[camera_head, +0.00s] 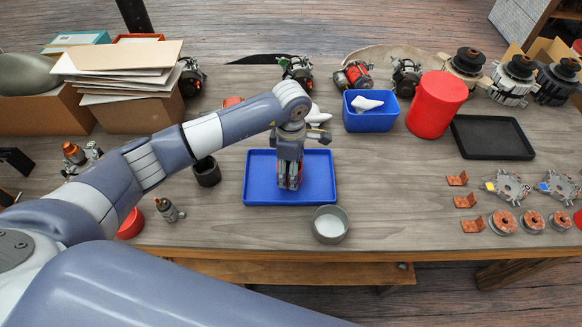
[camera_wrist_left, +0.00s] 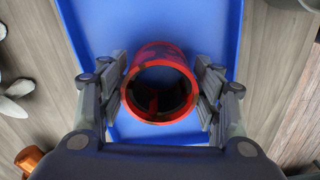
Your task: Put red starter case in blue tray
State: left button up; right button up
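The red starter case (camera_wrist_left: 160,84) is an open red ring with a dark inside, seen from above in the left wrist view. My left gripper (camera_wrist_left: 161,92) has a finger against each side of it, over the blue tray (camera_wrist_left: 100,30). In the head view my left gripper (camera_head: 290,182) points straight down over the middle of the blue tray (camera_head: 318,182), and a little red shows between its fingers. I cannot tell whether the case touches the tray floor. No other object shows in the tray. My right gripper is out of view.
A grey round bowl (camera_head: 330,224) stands at the tray's front edge, and a dark cup (camera_head: 206,172) is to its left. A blue bin (camera_head: 370,112), a red cylinder (camera_head: 436,104) and a black tray (camera_head: 492,137) are to the right. Cardboard boxes (camera_head: 136,112) stand at the back left.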

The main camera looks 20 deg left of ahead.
pick_arm(q)
jog(key=shift+o, duration=0.5)
jog(key=shift+r, duration=0.1)
jog(key=shift+r, duration=0.25)
notch_tip(320, 180, up, 12)
jog(key=b, duration=0.2)
jog(key=shift+f+b, duration=0.15)
jog(key=shift+b, duration=0.2)
